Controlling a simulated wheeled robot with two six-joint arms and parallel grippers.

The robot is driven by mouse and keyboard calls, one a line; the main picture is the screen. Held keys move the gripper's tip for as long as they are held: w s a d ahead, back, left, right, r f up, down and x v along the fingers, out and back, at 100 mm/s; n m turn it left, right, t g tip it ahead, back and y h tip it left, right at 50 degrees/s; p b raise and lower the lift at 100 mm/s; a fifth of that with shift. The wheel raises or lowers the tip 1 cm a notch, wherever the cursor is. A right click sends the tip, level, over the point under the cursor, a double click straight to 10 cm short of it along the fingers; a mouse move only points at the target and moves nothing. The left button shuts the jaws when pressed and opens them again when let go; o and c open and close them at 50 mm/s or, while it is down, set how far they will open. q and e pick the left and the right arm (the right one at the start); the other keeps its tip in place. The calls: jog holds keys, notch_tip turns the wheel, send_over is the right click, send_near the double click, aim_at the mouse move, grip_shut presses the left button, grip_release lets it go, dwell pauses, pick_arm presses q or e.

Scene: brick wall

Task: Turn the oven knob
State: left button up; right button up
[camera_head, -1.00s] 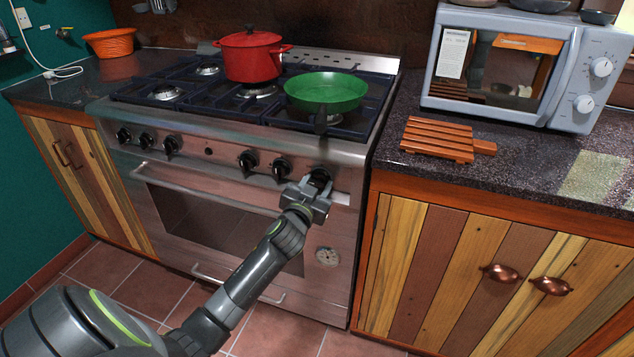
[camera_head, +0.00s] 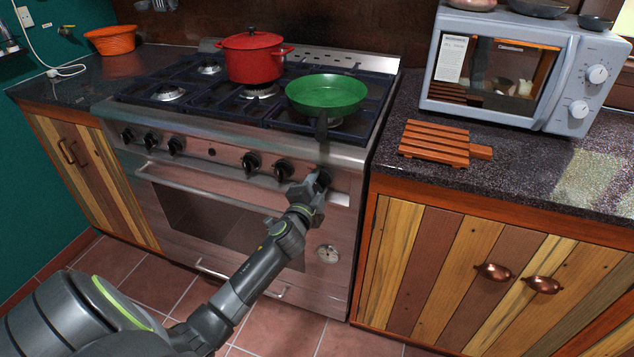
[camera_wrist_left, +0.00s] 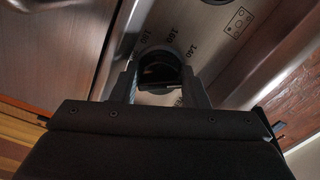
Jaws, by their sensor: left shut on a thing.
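The oven's front panel (camera_head: 225,160) carries a row of black knobs. My left gripper (camera_head: 320,182) is at the rightmost oven knob (camera_head: 324,177), mostly hiding it in the head view. In the left wrist view the knob (camera_wrist_left: 160,70) sits between the two fingers of my left gripper (camera_wrist_left: 158,82), which are shut on it. Temperature numbers, such as 140 and 160, show on the panel around the knob. The gripper looks rolled about its own axis. My right gripper is not in view.
A red pot (camera_head: 252,57) and a green pan (camera_head: 326,95) stand on the stove, the pan's handle pointing toward the front edge. The oven door handle (camera_head: 205,190) runs below the knobs. A wooden trivet (camera_head: 434,143) and a microwave (camera_head: 510,65) are on the right counter.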

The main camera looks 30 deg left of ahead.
pick_arm(q)
jog(key=m+p, duration=0.1)
jog(key=m, duration=0.2)
jog(key=shift+r+m, duration=0.1)
jog(key=shift+m, duration=0.2)
jog(key=shift+m+p, duration=0.3)
jog(key=shift+m, duration=1.2)
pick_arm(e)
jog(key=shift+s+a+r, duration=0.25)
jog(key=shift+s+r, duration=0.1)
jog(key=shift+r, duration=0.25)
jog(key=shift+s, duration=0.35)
pick_arm(q)
jog(key=o, duration=1)
jog(key=shift+c, duration=0.2)
jog(key=shift+s, duration=0.1)
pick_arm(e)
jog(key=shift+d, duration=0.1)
pick_arm(q)
jog(key=shift+f, duration=0.25)
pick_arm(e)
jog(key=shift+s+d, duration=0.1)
